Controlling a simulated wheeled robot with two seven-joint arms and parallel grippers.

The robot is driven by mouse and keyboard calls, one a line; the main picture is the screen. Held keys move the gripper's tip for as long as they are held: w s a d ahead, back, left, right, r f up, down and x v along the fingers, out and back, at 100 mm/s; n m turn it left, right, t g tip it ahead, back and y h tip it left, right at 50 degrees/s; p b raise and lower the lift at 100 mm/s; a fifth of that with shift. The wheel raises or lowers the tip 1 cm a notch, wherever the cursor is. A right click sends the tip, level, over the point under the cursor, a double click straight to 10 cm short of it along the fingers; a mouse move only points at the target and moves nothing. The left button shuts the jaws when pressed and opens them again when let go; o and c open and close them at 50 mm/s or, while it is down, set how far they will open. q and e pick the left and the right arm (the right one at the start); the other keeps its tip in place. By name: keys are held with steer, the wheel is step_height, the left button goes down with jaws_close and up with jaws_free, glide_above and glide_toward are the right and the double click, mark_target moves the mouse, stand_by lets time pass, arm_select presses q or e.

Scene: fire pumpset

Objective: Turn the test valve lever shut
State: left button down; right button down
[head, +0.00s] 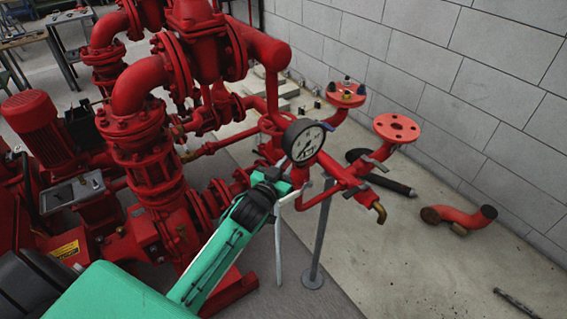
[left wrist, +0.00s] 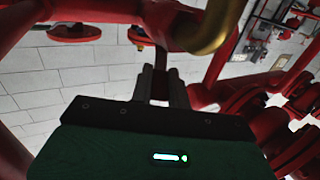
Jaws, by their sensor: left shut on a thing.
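My left gripper (head: 283,182) reaches in among the red pipes just below the pressure gauge (head: 303,142). In the left wrist view its two dark fingers (left wrist: 160,86) are close together, under a red pipe with a brass elbow (left wrist: 218,28) beside it. The fingers are shut on what I take to be the test valve lever. The lever itself is mostly hidden by the gripper and fingers, so its angle cannot be told. In the head view the brass elbow (head: 379,213) hangs at the open end of the low red pipe. My right gripper is not in view.
A red flange (head: 397,128) and a second flange (head: 345,95) stand right of the gauge, by the block wall (head: 480,90). A grey post (head: 318,240) stands below the pipes. Large red pump pipework (head: 150,160) fills the left. A loose red pipe elbow (head: 462,218) lies on the floor.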

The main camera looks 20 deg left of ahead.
arm_select(q)
steer(key=shift+d+n+y, duration=0.2)
steer(key=shift+n+y, duration=0.2)
steer(key=shift+y, duration=0.2)
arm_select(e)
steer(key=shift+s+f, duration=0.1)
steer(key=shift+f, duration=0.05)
arm_select(q)
steer(key=c, duration=1.3)
jaws_free()
steer(key=shift+c, duration=0.2)
